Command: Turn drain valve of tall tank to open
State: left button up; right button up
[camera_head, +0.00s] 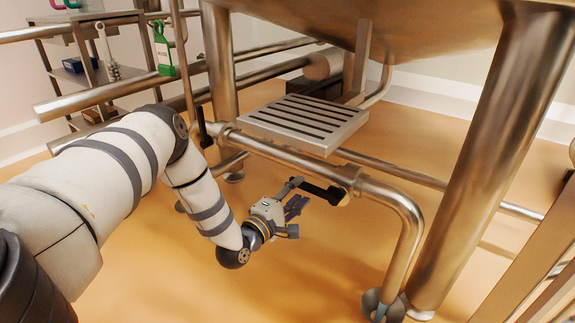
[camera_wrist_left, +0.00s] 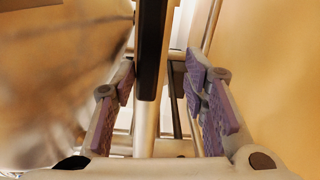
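The tall tank (camera_head: 410,25) stands on thick metal legs, with its lower part in view. A black lever handle (camera_head: 322,191), which looks like the drain valve's, sits at the pipe junction below it and points left toward my gripper. My left gripper (camera_head: 299,194) is open, with its fingertips at the handle's free end. In the left wrist view the black handle (camera_wrist_left: 152,50) shows between the two purple-padded fingers (camera_wrist_left: 160,85), apart from both pads. How deep it lies between them is hard to tell. My right gripper is out of view.
A slotted metal step (camera_head: 305,122) overhangs just above the handle. A curved pipe (camera_head: 410,225) runs down to the floor on the right, beside a thick leg (camera_head: 497,150). Floor below the gripper is clear.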

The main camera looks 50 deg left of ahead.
pick_arm(q)
jog(key=v, duration=0.9)
jog(key=shift+s, duration=0.4)
